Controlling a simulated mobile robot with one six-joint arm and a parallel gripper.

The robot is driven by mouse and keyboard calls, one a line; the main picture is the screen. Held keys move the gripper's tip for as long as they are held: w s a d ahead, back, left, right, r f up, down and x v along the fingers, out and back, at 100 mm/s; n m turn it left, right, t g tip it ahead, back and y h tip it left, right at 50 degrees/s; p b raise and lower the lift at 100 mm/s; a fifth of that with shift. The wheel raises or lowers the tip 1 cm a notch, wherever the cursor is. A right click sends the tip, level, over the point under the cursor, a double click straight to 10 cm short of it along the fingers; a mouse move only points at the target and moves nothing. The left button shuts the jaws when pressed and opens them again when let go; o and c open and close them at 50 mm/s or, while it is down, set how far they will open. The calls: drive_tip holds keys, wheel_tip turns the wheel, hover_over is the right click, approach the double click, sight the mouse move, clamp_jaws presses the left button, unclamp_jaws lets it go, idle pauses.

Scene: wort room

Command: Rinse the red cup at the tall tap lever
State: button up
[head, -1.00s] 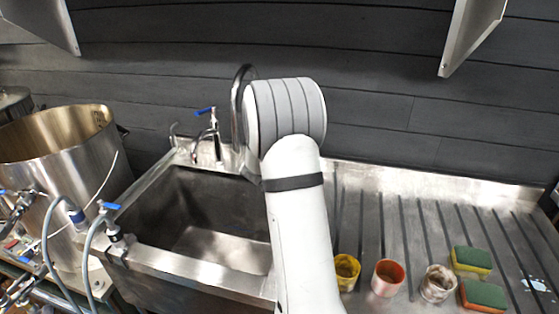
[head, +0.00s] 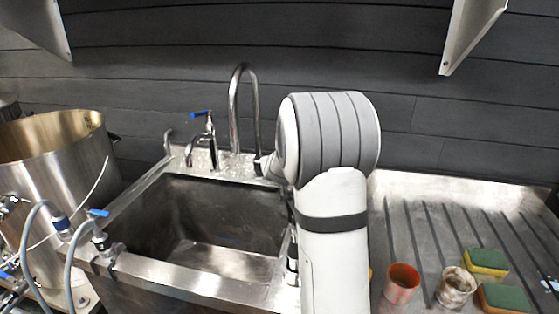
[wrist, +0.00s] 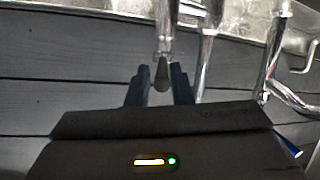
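The red cup (head: 402,283) stands upright on the ribbed draining board, right of my arm in the head view; its inside looks stained. The tall tap (head: 233,105) is a chrome gooseneck at the back of the sink. In the wrist view its pipe (wrist: 207,55) stands just right of my gripper. My gripper (wrist: 162,83) is open, with a chrome lever with a dark tip (wrist: 161,76) between or just beyond its two fingers; I cannot tell whether they touch. In the head view my arm hides the gripper's fingers.
The steel sink (head: 180,272) looks empty. A shorter tap with a blue lever (head: 201,114) stands left of the tall one. A stained whitish cup (head: 456,287) and two sponges (head: 487,262) (head: 504,298) sit right of the red cup. A big steel pot (head: 60,165) stands left.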

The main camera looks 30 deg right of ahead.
drive_tip(key=shift+o, duration=1.4)
drive_tip(key=shift+a, duration=0.1)
drive_tip(key=v, duration=0.7)
drive_tip(key=shift+s+r, duration=0.15)
drive_tip(key=shift+s, duration=0.15)
drive_tip(key=shift+a, duration=0.15)
